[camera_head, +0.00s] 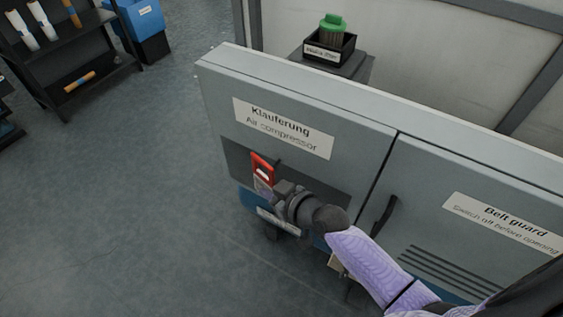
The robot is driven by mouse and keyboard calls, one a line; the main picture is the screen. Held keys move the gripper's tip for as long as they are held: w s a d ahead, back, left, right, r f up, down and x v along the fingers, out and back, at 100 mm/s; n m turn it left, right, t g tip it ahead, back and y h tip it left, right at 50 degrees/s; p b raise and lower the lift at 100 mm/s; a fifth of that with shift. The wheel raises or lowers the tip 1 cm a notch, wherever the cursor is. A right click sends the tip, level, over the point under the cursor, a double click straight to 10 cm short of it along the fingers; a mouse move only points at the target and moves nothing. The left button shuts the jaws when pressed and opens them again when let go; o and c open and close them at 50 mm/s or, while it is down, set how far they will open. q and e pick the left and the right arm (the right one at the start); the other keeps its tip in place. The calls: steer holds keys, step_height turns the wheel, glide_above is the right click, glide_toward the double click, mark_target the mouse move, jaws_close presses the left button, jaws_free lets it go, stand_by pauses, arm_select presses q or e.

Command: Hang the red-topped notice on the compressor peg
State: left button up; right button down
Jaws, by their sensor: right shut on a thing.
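The red-topped notice (262,167) is upright in front of the dark recessed panel on the left part of the grey compressor cabinet (225,107), under the "Air compressor" label. Its top is red with a pale patch; its lower part is greyish and partly covered by my gripper. My right gripper (272,188) is shut on the notice at its lower right side. The peg cannot be made out; the notice and gripper cover that part of the panel. I cannot tell whether the notice touches the panel. My left gripper is not in view.
The cabinet's right door has a dark handle (384,213) and a "Belt guard" label (505,222). A black box (330,50) with a green-topped brush stands behind the cabinet. A dark shelf (70,55) and blue bin (140,22) stand far left. The floor between is clear.

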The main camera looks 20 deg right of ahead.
steer(key=a+f+b, duration=0.2)
steer(key=a+f, duration=0.2)
steer(key=f, duration=0.4)
arm_select(q)
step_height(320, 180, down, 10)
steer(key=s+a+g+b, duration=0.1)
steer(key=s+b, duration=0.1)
steer(key=b, duration=0.5)
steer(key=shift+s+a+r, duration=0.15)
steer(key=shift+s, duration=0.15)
arm_select(e)
steer(key=w+d+f, duration=0.1)
steer(key=w+d, duration=0.4)
steer(key=d, duration=0.2)
steer(key=shift+d, duration=0.3)
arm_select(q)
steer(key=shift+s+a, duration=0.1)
